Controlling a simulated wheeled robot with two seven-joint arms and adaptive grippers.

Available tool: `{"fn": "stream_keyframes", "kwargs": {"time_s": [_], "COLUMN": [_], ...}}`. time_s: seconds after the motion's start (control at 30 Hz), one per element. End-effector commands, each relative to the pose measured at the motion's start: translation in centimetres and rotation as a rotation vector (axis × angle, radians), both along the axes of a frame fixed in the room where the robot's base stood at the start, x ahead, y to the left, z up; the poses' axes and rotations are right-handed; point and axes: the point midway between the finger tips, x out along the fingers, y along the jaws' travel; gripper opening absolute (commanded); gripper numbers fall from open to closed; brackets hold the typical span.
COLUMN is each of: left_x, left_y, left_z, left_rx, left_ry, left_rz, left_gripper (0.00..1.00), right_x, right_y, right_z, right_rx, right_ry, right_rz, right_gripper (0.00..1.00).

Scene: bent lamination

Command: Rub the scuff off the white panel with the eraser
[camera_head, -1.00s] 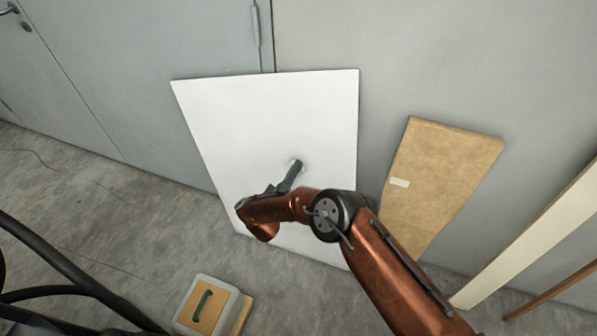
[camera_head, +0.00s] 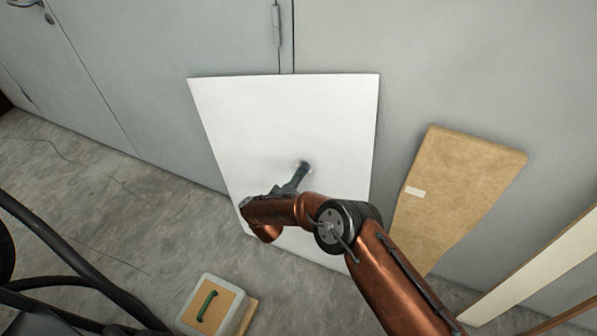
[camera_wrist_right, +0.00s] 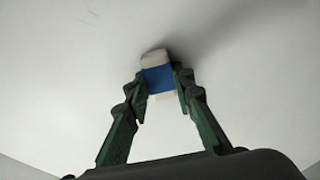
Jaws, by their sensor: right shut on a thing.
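The white panel (camera_head: 300,110) leans against the grey wall in the head view and fills most of the right wrist view (camera_wrist_right: 60,100). My right gripper (camera_head: 303,168) is in front of the panel's middle. In the right wrist view its green fingers (camera_wrist_right: 162,82) are shut on the eraser (camera_wrist_right: 158,78), which has a white tip and a blue sleeve. The eraser's tip is at or very close to the panel; contact is hard to tell. A faint thin mark (camera_wrist_right: 90,16) shows on the panel at upper left in the wrist view. My left gripper is out of view.
A brown board (camera_head: 455,185) with a small pale label leans on the wall to the right, beside pale planks (camera_head: 535,265). A box with a green handle (camera_head: 207,306) stands on the concrete floor. Dark cables or tubes (camera_head: 75,262) curve at lower left.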

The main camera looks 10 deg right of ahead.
Motion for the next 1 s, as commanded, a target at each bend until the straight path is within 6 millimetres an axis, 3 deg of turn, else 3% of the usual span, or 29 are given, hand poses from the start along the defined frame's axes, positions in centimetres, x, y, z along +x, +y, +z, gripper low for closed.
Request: {"fn": "stream_keyframes", "kwargs": {"time_s": [0.2,0.43,0.77,1.0], "left_x": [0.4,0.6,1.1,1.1], "left_y": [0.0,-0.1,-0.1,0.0], "left_z": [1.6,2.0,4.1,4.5], "left_rx": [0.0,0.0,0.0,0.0], "left_ry": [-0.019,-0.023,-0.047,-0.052], "left_rz": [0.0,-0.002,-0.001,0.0], "left_gripper": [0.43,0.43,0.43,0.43], "right_x": [-0.9,-1.2,-2.8,-3.2], "right_y": [-2.2,-3.1,-5.3,-5.7], "right_z": [0.5,0.3,0.6,0.3], "right_rx": [-0.004,-0.006,-0.007,-0.007], "right_ry": [-0.005,-0.005,-0.006,-0.006], "right_rz": [-0.009,-0.012,-0.015,-0.013], "right_gripper": [0.03,0.03,0.03,0.03]}}
